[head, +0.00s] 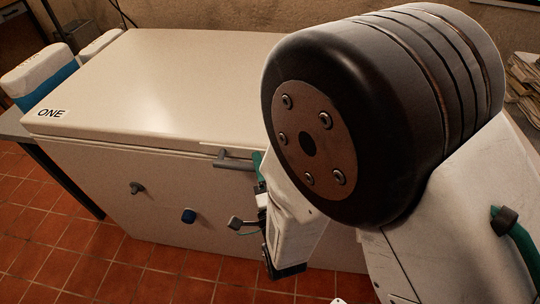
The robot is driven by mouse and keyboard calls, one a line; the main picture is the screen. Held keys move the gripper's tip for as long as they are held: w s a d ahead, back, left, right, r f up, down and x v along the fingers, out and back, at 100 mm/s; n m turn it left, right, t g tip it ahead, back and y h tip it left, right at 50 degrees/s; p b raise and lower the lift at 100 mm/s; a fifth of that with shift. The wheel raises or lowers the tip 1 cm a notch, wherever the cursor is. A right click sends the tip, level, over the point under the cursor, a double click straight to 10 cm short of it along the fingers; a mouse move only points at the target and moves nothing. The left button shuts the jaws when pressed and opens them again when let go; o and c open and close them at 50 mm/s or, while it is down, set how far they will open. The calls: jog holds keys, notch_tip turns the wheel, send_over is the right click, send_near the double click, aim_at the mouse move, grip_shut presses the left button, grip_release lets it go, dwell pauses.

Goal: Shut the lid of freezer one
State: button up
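Freezer one is a white chest freezer (110,185) with a flat white lid (165,80) marked "ONE" at its left front corner. The lid lies level on the body, with a thin dark line along the front between them. A grey handle (234,163) sticks out at the front edge of the lid. My gripper (268,240) is just right of and below the handle, in front of the freezer's front face. My arm hides the right part of the lid and front. The fingertips do not show clearly.
White and blue containers (38,75) stand on a grey table (12,122) at the left. Stacked papers (524,80) lie at the far right. The red tile floor (60,245) is clear at the front left.

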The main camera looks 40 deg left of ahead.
jog(key=shift+w+d, duration=0.1)
jog(key=shift+d, duration=0.1)
jog(key=v, duration=0.7)
jog(key=shift+s+d, duration=0.2)
jog(key=shift+s, duration=0.05)
jog(key=shift+f, duration=0.1)
